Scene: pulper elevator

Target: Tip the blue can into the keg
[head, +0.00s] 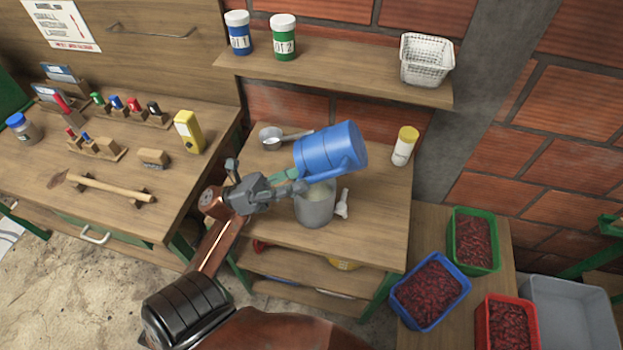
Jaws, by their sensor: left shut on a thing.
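The blue can (327,148) is held tilted almost on its side above the keg. My left gripper (296,183) is shut on the can near its lower left part. The grey keg (316,207) stands upright on the small wooden table, below the can. I cannot tell whether anything is flowing from the can. My right gripper is not in view.
A metal scoop (271,138) lies behind the keg, and a white brush-like tool (342,203) lies beside it. A yellow-capped bottle (404,146) stands at the table's right. A shelf (340,72) with jars and a white basket (427,60) hangs above.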

